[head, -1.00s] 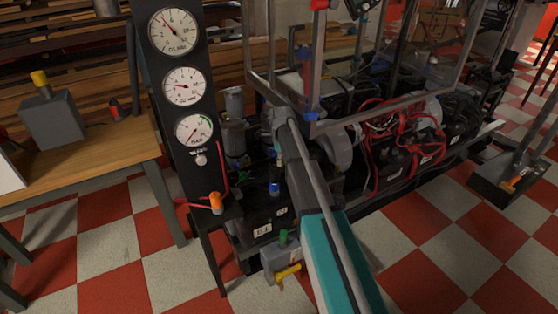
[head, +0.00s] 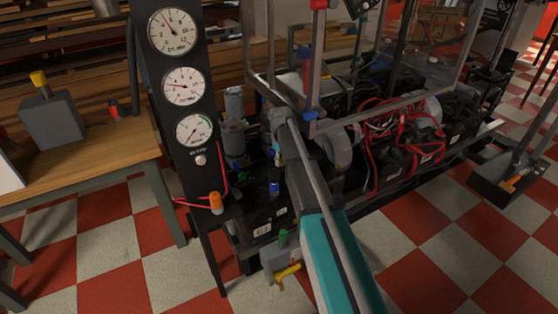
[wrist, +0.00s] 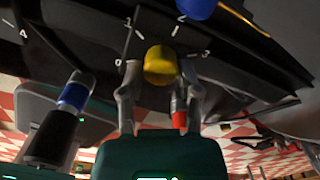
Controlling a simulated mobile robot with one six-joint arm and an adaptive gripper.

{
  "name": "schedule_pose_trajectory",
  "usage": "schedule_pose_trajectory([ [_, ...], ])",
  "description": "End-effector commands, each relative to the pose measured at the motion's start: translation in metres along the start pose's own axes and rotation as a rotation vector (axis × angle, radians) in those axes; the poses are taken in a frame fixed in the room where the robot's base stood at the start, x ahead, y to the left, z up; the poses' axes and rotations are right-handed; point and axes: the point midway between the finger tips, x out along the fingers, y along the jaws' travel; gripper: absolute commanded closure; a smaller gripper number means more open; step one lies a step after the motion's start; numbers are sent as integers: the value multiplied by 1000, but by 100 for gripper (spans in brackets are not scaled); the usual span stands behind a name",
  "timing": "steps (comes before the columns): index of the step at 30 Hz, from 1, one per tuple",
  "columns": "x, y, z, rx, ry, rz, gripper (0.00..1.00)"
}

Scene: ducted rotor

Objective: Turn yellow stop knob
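The yellow knob (wrist: 161,66) sits in the middle of the wrist view, on a dark panel with white numbers and tick marks around it. My gripper (wrist: 162,72) has one finger on each side of this knob. The fingers are spread, with a thin gap seeming to show on each side; contact is hard to judge. In the head view my teal and grey arm reaches toward the machine, and my fingertips and this knob are hidden or too small to make out.
A blue knob (wrist: 197,7) is just beyond the yellow one. A blue-banded black cylinder (wrist: 62,118) stands at left, and a red-tipped part (wrist: 180,119) is by the right finger. A gauge panel (head: 185,60) and clear-walled frame (head: 400,65) flank my arm.

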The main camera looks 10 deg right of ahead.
Motion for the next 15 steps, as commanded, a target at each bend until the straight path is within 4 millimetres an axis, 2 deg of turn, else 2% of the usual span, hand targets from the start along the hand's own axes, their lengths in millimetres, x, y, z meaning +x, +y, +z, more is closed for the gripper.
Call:
schedule_pose_trajectory([
  [1,0,6,2,-5,-3,10,47],
  [5,0,4,2,-4,-3,8,24],
  [15,0,1,1,-3,-3,3,24],
])
